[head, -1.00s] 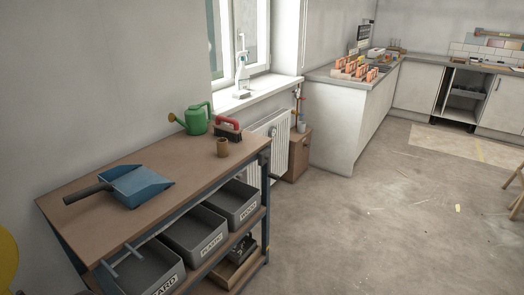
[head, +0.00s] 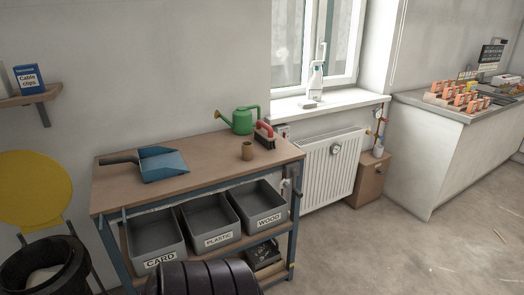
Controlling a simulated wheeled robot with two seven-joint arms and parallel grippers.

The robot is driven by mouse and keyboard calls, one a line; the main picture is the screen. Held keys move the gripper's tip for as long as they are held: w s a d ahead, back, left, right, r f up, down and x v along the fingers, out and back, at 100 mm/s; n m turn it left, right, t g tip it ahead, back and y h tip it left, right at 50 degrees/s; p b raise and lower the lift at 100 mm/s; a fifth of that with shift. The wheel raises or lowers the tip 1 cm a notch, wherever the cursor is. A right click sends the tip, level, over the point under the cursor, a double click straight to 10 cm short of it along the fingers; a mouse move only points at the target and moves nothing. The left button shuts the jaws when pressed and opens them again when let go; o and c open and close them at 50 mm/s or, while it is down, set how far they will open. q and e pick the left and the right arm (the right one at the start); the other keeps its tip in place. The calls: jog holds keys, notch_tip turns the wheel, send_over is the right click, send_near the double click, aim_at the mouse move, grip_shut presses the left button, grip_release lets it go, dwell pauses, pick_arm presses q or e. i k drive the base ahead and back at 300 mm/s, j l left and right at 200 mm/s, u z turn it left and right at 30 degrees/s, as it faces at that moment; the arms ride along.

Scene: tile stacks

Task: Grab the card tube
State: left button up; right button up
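Neither of my grippers shows in the head view.
A blue dustpan (head: 160,163), a green watering can (head: 240,119) and a red brush (head: 264,134) lie on the bench. Grey bins labelled card (head: 158,235), plastic (head: 212,219) and wood (head: 258,204) sit below. A black bin (head: 45,272) stands at left. Floor at right is open.

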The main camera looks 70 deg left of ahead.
aim_at(247, 150)
jog(key=i+j+u, duration=0.1)
jog(key=i+u, duration=1.05)
jog(key=i+l+u, duration=0.2)
jog(key=u, duration=0.2)
